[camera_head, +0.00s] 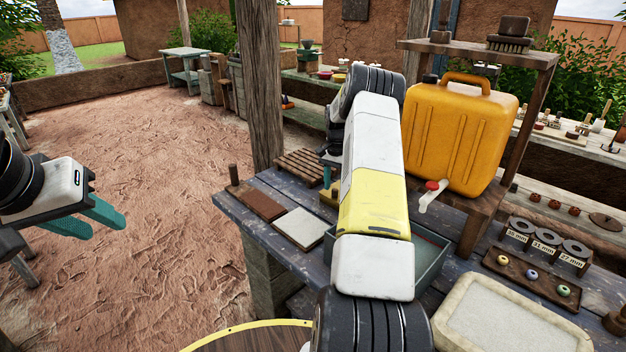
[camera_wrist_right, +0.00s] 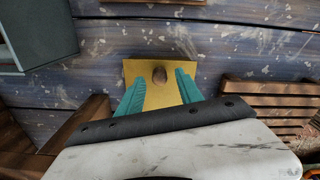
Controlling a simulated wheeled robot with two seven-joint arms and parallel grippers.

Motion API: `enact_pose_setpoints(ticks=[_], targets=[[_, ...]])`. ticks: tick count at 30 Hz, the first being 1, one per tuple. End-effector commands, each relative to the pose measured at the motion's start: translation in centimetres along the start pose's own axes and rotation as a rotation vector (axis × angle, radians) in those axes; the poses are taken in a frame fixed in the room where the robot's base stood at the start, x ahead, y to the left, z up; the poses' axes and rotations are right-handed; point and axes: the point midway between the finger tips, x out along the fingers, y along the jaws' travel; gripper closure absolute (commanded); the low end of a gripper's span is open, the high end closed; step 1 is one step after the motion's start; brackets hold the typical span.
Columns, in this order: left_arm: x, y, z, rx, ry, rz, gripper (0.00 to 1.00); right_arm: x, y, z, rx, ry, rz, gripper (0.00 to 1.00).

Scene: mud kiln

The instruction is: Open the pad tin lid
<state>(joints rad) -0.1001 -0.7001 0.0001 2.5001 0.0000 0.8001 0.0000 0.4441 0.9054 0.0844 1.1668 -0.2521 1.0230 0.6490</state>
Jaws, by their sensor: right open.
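The pad tin shows in the right wrist view as a yellow square lid (camera_wrist_right: 160,62) with a round brown knob (camera_wrist_right: 159,75) at its middle; the lid looks flat and in place. In the head view only a yellow edge of the tin (camera_head: 327,196) shows beside my right arm, which hides the rest. My right gripper (camera_wrist_right: 160,88) is open over the tin, its teal fingers on either side of the knob and apart from it. My left gripper (camera_head: 97,222) is open and empty at the far left, away from the bench.
A slatted wooden rack (camera_head: 303,167) lies beside the tin. A blue-grey tray (camera_head: 432,262) is under my right arm. A yellow jerrycan (camera_head: 458,135) with a red-knobbed tap stands on a shelf to the right. A white tile (camera_head: 300,228) and brown slab (camera_head: 257,205) lie at left.

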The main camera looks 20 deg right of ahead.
Motion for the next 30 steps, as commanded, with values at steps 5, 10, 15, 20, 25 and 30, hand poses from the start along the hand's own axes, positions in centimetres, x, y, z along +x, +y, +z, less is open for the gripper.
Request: enact_pose_setpoints(ticks=[5,10,15,20,25,30], targets=[[0.00,0.00,0.00,0.000,0.000,0.000,0.64,0.79,-0.02,0.05,0.000,-0.001,0.000,0.57],[0.00,0.00,0.00,0.000,0.000,0.000,0.64,0.79,-0.03,0.04,0.000,0.000,-0.001,0.57],[0.00,0.00,0.00,0.000,0.000,0.000,0.64,0.78,-0.03,0.05,0.000,0.000,0.000,0.85],[0.00,0.00,0.00,0.000,0.000,0.000,0.64,0.76,-0.03,0.05,0.000,0.000,0.000,1.00],[0.00,0.00,0.00,0.000,0.000,0.000,0.64,0.76,-0.03,0.05,0.000,0.000,0.000,1.00],[0.00,0.00,0.00,0.000,0.000,0.000,0.64,0.75,-0.04,0.05,0.000,0.000,0.000,1.00]])
